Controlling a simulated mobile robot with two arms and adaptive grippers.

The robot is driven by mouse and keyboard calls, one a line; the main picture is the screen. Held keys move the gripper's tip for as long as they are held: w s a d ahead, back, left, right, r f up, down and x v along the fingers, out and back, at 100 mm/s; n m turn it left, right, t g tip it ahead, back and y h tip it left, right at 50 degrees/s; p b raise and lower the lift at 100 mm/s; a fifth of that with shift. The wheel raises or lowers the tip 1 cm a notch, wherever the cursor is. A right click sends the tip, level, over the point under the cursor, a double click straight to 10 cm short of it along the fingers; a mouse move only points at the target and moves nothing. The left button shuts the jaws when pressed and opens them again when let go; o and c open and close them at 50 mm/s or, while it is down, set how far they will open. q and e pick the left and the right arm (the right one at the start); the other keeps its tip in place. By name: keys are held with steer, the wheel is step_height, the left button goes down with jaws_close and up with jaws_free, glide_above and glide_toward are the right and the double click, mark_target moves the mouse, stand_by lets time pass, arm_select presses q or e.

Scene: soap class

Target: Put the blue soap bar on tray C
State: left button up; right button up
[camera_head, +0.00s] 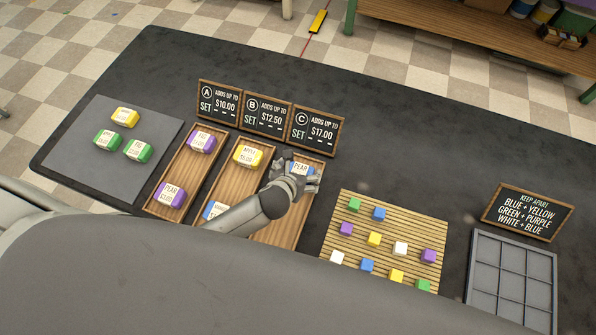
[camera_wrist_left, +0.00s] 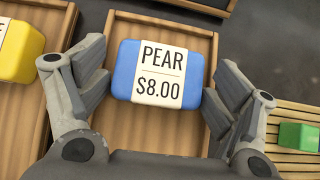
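A blue soap bar with a white label "PEAR $8.00" (camera_wrist_left: 124,70) lies on the wooden tray C, near its far end. It also shows in the head view (camera_head: 301,167), partly hidden by my gripper. Tray C (camera_head: 286,226) stands in front of the sign C. My left gripper (camera_head: 305,181) is above the bar. In the wrist view its fingers are spread on either side of the bar, with small gaps. Another blue soap bar (camera_head: 215,210) lies at the near end of tray B (camera_head: 236,184), partly hidden by my arm. My right gripper is not in view.
Yellow "APPLE" bar (camera_head: 248,155) lies on tray B; purple bars (camera_head: 203,139) lie on tray A. A grey mat (camera_head: 100,165) holds yellow and green bars. Price signs (camera_head: 265,117) stand behind the trays. A slatted mat with small cubes (camera_head: 400,225) lies to the right.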

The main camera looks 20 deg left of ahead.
arm_select(q)
steer(key=shift+s, duration=0.1)
stand_by(0.3)
steer(key=v, duration=1.2)
steer(key=shift+r, duration=0.15)
